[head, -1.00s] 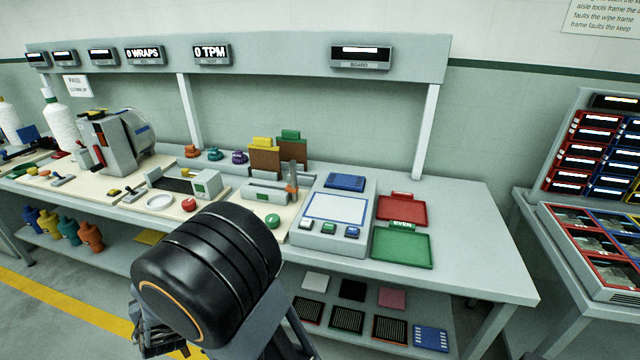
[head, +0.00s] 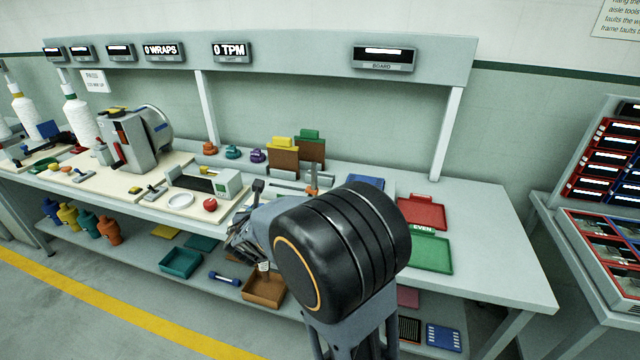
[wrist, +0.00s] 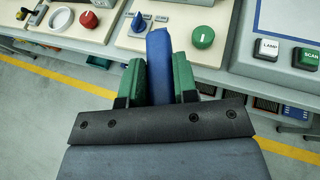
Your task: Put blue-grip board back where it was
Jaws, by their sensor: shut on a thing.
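My gripper (wrist: 157,78) is shut on a blue grip (wrist: 159,52), held between its two green pads in the wrist view. I take this as the blue-grip board's handle; the board itself cannot be made out. In the head view my gripper is mostly hidden behind my arm, in front of the bench edge. A yellow-grip board (head: 283,158) and a green-grip board (head: 311,148) stand upright at the back of the bench, apart from my gripper.
The bench holds a red tray (head: 422,212), a green tray (head: 432,254) and a small machine with a screen (head: 229,182). An orange-brown bin (head: 264,288) sits on the lower shelf.

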